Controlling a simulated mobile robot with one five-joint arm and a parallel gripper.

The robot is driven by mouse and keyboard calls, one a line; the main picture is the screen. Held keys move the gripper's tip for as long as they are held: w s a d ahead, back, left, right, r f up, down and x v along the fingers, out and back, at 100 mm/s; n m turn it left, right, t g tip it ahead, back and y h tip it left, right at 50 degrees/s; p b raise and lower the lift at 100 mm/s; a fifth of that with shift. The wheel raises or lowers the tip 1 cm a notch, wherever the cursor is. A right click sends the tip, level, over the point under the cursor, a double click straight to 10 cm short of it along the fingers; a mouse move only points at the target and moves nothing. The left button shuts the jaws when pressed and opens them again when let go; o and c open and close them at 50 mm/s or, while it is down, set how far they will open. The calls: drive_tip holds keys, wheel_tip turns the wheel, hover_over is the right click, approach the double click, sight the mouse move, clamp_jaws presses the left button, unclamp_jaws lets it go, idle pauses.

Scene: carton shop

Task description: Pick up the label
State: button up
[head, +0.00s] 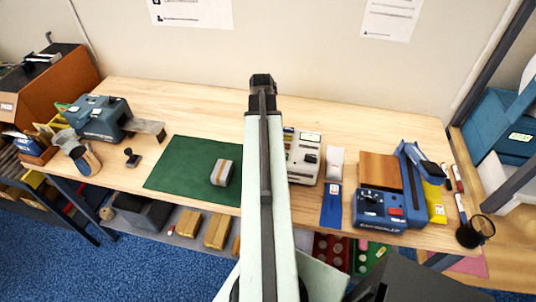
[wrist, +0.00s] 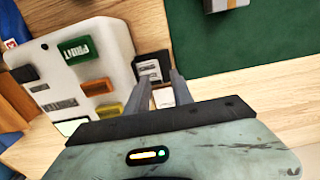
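The label printer (wrist: 82,72), a pale device with a green PRINT button (wrist: 80,50), fills the left of the wrist view. It also shows in the head view (head: 303,158), partly behind my arm. A small white piece (wrist: 164,97), which looks like the label, shows between my fingers by the printer's edge; most of it is hidden. My gripper (wrist: 160,82) has its two fingers apart, one on each side of this piece. I see no clear contact. A black part (wrist: 152,68) with a pale printed face lies just beyond the fingertips. In the head view my arm hides the gripper.
A green mat (head: 175,172) with a grey, brown-banded box (head: 222,172) lies left of my arm. A blue machine (head: 382,207) stands to the right, with a blue-and-white item (head: 332,200) beside the printer. The back of the wooden bench (head: 200,98) is clear.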

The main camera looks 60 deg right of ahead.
wheel_tip(320, 180, down, 4)
drive_tip(key=b, duration=0.3)
drive_tip(key=shift+f, duration=0.1)
drive_tip(key=shift+r, duration=0.2)
clamp_jaws()
drive_tip(key=shift+r+p, duration=0.15)
drive_tip(key=shift+p, duration=0.15)
wheel_tip(320, 180, up, 10)
drive_tip(key=p, duration=0.9)
drive_tip(key=shift+p, duration=0.4)
